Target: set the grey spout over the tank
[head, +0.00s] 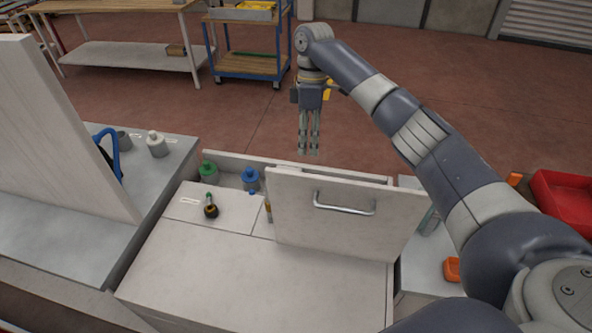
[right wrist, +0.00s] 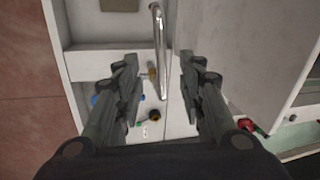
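My right gripper (head: 309,150) hangs fingers down above the floor, beyond the white cabinet (head: 190,270). In the right wrist view its fingers (right wrist: 158,85) are apart, with nothing held between them. A pale lid panel (head: 350,235) with a metal handle (head: 344,208) stands raised on the cabinet. The handle shows beyond the fingers in the right wrist view (right wrist: 158,40). A small dark fitting with a greenish stem (head: 210,209) stands on the cabinet top. I cannot tell which thing is the grey spout, nor clearly make out the tank. My left gripper is not in view.
Green (head: 208,169) and blue (head: 250,179) bottles stand in the recess behind the cabinet top. A grey-white container (head: 157,145) is on the left counter, near a tall pale board (head: 60,130). A red bin (head: 565,200) is at right.

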